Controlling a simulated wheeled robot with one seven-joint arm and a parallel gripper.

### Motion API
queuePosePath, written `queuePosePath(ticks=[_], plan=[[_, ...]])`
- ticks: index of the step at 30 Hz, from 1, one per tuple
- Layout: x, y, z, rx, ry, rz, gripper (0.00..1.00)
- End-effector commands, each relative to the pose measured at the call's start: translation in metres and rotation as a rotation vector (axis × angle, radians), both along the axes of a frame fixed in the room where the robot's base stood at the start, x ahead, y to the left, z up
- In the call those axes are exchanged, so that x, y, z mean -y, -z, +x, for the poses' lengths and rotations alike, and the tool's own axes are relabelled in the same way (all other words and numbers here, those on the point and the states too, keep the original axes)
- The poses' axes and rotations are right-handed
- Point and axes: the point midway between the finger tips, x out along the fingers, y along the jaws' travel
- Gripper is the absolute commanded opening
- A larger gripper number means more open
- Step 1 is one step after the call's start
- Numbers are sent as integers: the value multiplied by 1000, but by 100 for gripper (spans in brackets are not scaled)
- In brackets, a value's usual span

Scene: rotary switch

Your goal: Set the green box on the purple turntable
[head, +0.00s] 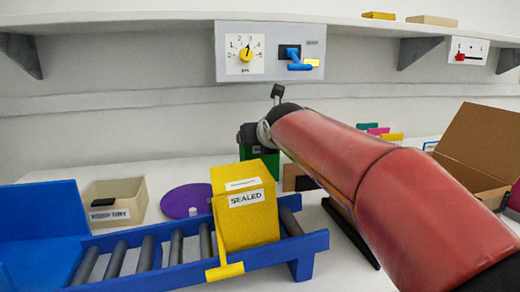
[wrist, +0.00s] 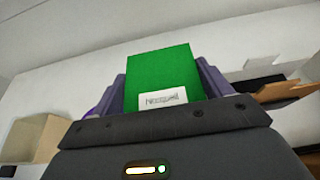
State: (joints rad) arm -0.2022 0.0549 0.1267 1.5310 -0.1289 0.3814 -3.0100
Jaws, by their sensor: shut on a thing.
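The green box (wrist: 160,72) has a white label and sits between the two fingers of my gripper (wrist: 163,85) in the wrist view. My gripper is shut on it. In the head view the green box (head: 246,153) shows only in part, below the dark gripper and behind the yellow box. The purple turntable (head: 187,201) is a flat disc on the white table, left of the held box. It is bare except for a small light piece near its right edge. I cannot tell how high the box is above the table.
A yellow "SEALED" box (head: 247,215) stands on the blue roller conveyor (head: 312,243) in front. A beige "KEEP DRY" bin (head: 126,188) is left of the turntable. An open cardboard box (head: 478,148) is at right. A panel with knob and lever (head: 269,51) hangs behind.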

Motion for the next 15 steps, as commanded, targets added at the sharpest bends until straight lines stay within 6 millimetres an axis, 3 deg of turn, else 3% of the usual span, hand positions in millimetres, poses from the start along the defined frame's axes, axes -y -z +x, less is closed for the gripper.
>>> queuePosePath(ticks=[6, 15], plan=[[2, -56, 1, 7, 3, 4, 26], [-1, -119, 0, 5, -2, 4, 26]])
